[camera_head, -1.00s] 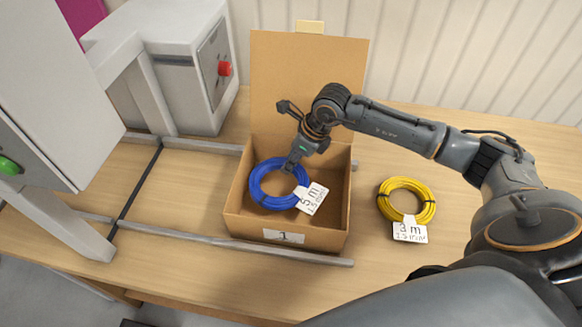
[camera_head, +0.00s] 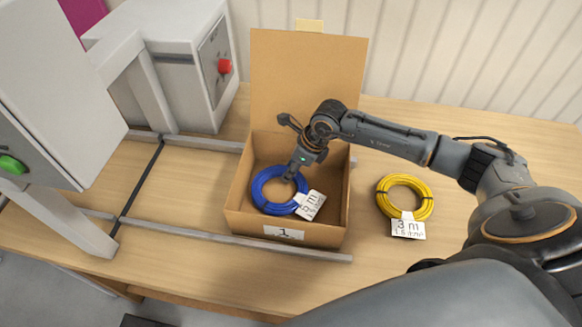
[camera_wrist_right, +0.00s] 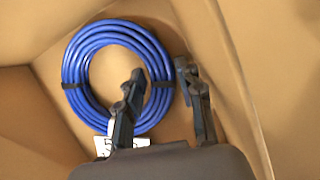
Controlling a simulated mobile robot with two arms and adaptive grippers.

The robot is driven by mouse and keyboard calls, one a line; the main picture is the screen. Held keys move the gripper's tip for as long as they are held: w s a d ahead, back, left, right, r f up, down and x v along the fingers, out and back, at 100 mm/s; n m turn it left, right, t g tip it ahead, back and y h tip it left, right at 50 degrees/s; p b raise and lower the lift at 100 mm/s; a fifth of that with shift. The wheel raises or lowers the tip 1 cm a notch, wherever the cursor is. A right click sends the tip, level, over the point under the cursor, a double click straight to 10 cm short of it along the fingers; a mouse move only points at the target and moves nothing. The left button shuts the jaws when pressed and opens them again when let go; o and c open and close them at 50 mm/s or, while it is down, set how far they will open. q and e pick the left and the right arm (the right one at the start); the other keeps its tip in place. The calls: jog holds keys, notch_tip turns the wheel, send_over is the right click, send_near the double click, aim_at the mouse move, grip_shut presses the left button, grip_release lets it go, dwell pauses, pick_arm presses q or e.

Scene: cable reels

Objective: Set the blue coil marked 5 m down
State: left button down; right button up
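The blue coil (camera_head: 263,199) with a white tag (camera_head: 311,205) marked 5 m is inside the open cardboard box (camera_head: 237,217) labelled 1. It lies low and about flat; the head view cannot show whether it fully rests on the floor. My right gripper (camera_head: 292,177) reaches down into the box at the coil's far right side. In the wrist view, the coil (camera_wrist_right: 81,75) has one side of its ring between the two fingers of my right gripper (camera_wrist_right: 161,72), which look closed against it. The tag is partly hidden there. My left gripper is not in view.
A yellow coil (camera_head: 423,207) tagged 3 m lies on the table right of the box. The raised box lid (camera_head: 307,85) stands behind. Grey rails (camera_head: 190,233) run along the table, and a grey machine with a red button (camera_head: 224,67) stands at the left.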

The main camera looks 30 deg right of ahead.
jog(key=b+v, duration=0.3)
jog(key=v, duration=0.9)
